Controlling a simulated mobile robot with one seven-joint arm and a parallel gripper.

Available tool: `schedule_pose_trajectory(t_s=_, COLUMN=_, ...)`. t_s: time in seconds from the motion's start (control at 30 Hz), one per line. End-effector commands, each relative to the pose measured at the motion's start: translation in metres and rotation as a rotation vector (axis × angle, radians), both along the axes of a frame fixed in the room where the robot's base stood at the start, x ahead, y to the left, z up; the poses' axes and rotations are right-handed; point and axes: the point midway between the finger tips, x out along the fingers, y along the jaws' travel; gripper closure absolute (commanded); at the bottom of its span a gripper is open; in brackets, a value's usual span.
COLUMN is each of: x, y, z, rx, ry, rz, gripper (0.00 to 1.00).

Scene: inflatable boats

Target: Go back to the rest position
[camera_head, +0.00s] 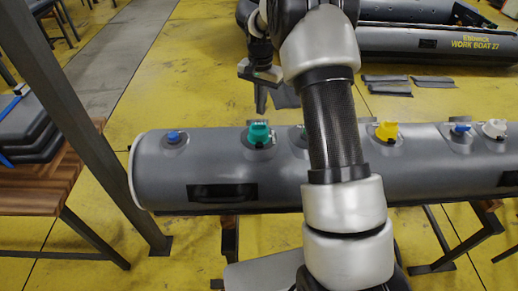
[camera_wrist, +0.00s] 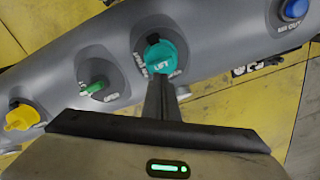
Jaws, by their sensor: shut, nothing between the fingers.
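My gripper (camera_head: 261,108) is shut and empty. In the head view it points down just beyond the grey inflatable tube (camera_head: 160,190), above and behind the teal valve cap (camera_head: 258,132) in the picture. In the wrist view the closed fingers (camera_wrist: 158,82) overlap the lower edge of the teal cap (camera_wrist: 160,58); I cannot tell whether they touch it. My arm rises in front of the tube and hides part of its middle.
A blue cap (camera_head: 173,136) is left of the teal one; a yellow cap (camera_head: 386,130) and a white cap (camera_head: 494,128) are right. The wrist view shows a green valve (camera_wrist: 96,87). A dark post (camera_head: 80,120) and wooden table (camera_head: 35,190) stand left. Another boat (camera_head: 430,42) lies behind.

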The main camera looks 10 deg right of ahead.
Motion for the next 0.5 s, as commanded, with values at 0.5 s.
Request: schedule_pose_trajectory(t_s=0.5, x=-0.007, y=0.007, z=0.014, rx=0.009, ry=0.024, rz=0.006, gripper=1.00)
